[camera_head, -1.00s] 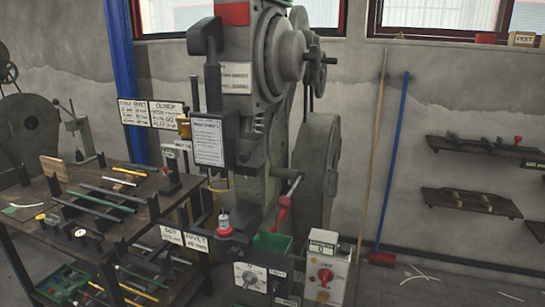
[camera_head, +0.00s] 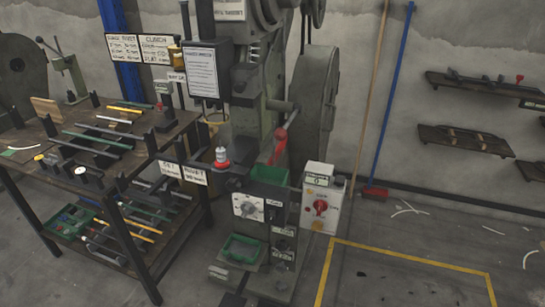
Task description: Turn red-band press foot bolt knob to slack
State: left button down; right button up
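The large grey press (camera_head: 262,95) stands in the middle of the view. Its red band is out of frame at the top. A red-handled lever (camera_head: 280,142) hangs beside the column. A grey control box (camera_head: 321,195) with a red rotary knob (camera_head: 320,207) and a small display stands at the right. I cannot tell which of these is the foot bolt knob, as the labels are too small to read. Neither gripper is in view.
A dark two-shelf table (camera_head: 62,195) with rods and tools stands at the left. A green tray (camera_head: 242,250) sits at the press foot. Floor inside the yellow line (camera_head: 405,256) is mostly clear.

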aim_at(281, 285)
jog(key=i+l+u, duration=0.15)
jog(key=l, duration=0.55)
jog(key=i+l+u, duration=0.1)
jog(key=i+l, duration=0.15)
jog(key=l, duration=0.5)
jog(key=i+l+u, duration=0.15)
jog(key=l, duration=0.6)
jog(key=i+l+u, duration=0.15)
jog(key=l, duration=0.65)
jog(key=l+u, duration=0.15)
jog(key=l, duration=0.6)
jog(key=i, duration=0.05)
